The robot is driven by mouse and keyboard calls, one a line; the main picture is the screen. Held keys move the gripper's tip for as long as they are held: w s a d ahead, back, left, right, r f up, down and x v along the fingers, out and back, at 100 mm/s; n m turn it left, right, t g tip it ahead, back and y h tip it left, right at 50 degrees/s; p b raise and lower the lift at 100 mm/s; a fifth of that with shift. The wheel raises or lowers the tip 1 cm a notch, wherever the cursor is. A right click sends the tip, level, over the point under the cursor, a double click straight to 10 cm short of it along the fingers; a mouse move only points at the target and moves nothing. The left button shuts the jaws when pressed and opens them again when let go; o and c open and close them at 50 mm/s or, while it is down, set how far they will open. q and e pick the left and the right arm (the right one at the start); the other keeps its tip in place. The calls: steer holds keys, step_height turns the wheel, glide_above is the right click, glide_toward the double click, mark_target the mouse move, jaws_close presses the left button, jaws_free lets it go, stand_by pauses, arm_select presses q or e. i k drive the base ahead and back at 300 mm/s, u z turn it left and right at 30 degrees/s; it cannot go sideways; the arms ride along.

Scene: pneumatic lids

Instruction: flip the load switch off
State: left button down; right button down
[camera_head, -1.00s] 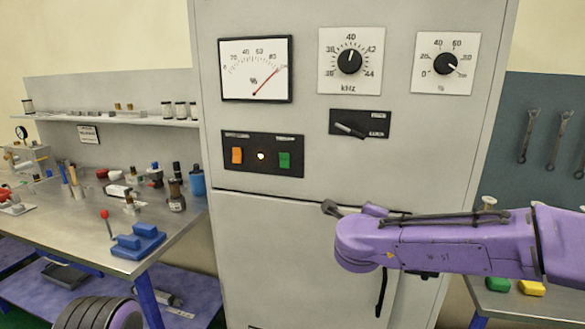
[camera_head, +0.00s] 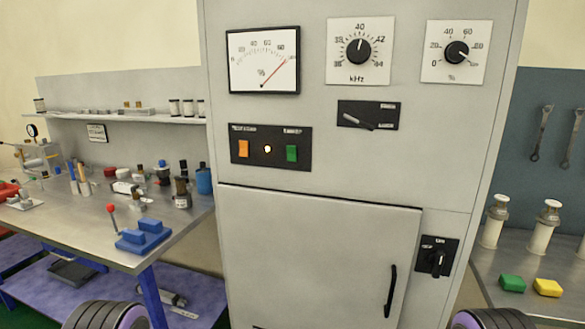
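A grey cabinet (camera_head: 320,250) stands in front of me. On its lower right is a black rotary switch (camera_head: 437,257) with its handle roughly upright; its small label is too blurred to read. Higher up is a black plate with a lever switch (camera_head: 358,121), its lever slanting down to the right. A black panel (camera_head: 270,147) holds an orange rocker (camera_head: 243,149), a lit lamp (camera_head: 267,149) and a green rocker (camera_head: 291,153). Which one is the load switch I cannot read. Neither gripper shows; only rounded parts of my arms appear at the bottom edge.
A dial gauge (camera_head: 263,60) has its needle towards the upper right. Two knobs, kHz (camera_head: 358,51) and percent (camera_head: 457,51), sit beside it. The cabinet door has a black handle (camera_head: 390,291). Benches with parts stand left (camera_head: 80,220) and right (camera_head: 485,262). The cabinet front is unobstructed.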

mark_target(244, 145)
steer(key=z, duration=0.25)
steer(key=i, duration=0.95)
steer(key=u, duration=0.4)
